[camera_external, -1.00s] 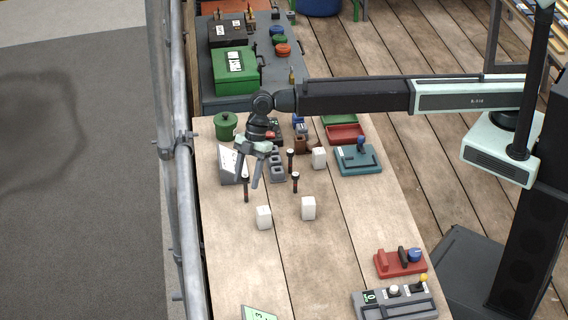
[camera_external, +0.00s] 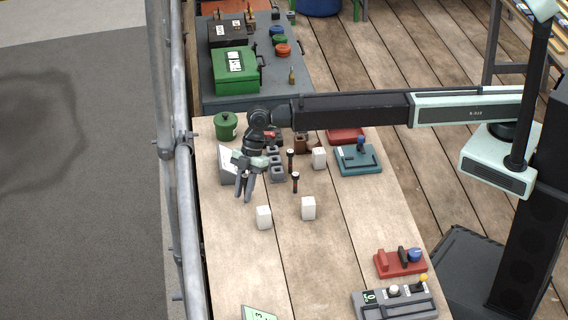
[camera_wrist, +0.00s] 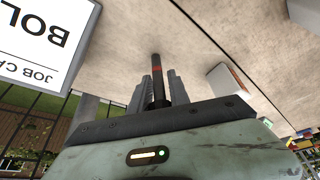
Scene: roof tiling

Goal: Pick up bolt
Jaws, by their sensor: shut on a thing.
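A dark bolt with a red band (camera_wrist: 157,72) stands between the two grey fingers of my gripper (camera_wrist: 160,88) in the wrist view. The fingers are shut on it. In the external view my gripper (camera_external: 243,196) points down, low over the left part of the bench, and its fingers hide the bolt. Two other dark bolts with red bands, one behind (camera_external: 290,160) and one in front (camera_external: 295,182), stand upright to the right of my gripper.
White blocks stand right of the gripper (camera_external: 308,208), in front of it (camera_external: 263,217) and farther back (camera_external: 319,157). A white job card (camera_wrist: 40,38) stands close by. Grey sockets (camera_external: 277,172) and a green pot (camera_external: 225,126) are near. The bench's front middle is clear.

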